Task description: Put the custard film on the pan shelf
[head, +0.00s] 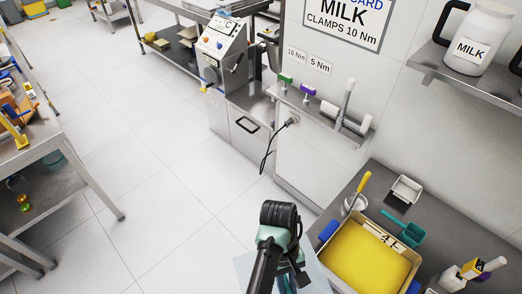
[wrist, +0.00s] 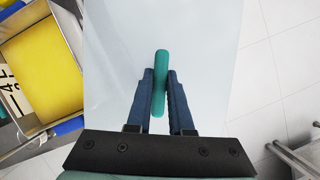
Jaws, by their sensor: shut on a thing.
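The custard film is a pale, translucent sheet (wrist: 205,40) with a teal bar-shaped grip (wrist: 160,62). My gripper (wrist: 160,78) is shut on the teal grip, one blue finger on each side. The sheet spreads out beyond the fingers in the wrist view. In the head view the sheet (head: 244,265) shows at the bottom, partly hidden by my arm, left of a pan of yellow custard (head: 365,258). The custard surface is uncovered. I cannot tell which of the shelves in view is the pan shelf.
The pan stands on a dark counter (head: 385,183) with a white tray (head: 406,189), a teal scoop (head: 407,229) and bottles. A wall shelf (head: 470,72) holds a milk jug (head: 477,34). A steel table (head: 62,152) stands left. The tiled floor between is clear.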

